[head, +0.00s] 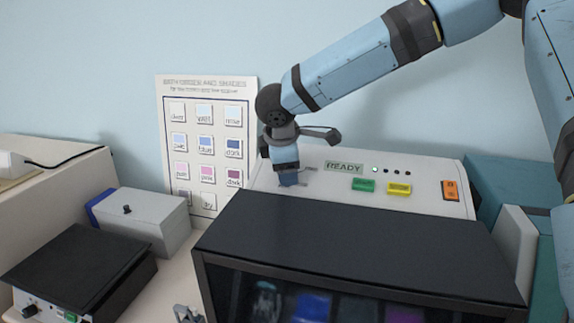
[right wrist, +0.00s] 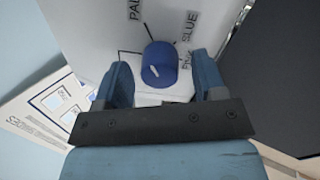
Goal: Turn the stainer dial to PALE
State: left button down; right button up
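The stainer (head: 430,172) is a white machine with a READY display on its sloped panel. Its blue dial (right wrist: 161,65) has a short white mark and shows between my right gripper's fingers in the right wrist view. Labels PAL(E) (right wrist: 135,10), BLUE (right wrist: 187,28) and a partly readable third stand around it, with thin lines. The white mark lies on the dial's lower left; I cannot tell which label it indicates. My right gripper (right wrist: 165,82) is open, one blue finger on each side of the dial, with gaps visible. In the head view, my right gripper (head: 290,180) hides most of the dial. My left gripper is not in view.
Green (head: 363,185), yellow (head: 398,189) and orange (head: 450,190) buttons are on the panel right of the dial. A colour chart (head: 165,95) leans behind; a grey box (head: 150,225) and a black device (head: 75,270) are left.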

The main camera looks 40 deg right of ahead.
jog(key=shift+r, duration=0.15)
jog(key=b+v, duration=0.2)
jog(key=v, duration=1.1)
jog(key=shift+s+a+r, duration=0.2)
jog(key=shift+r, duration=0.05)
jog(key=shift+f, duration=0.1)
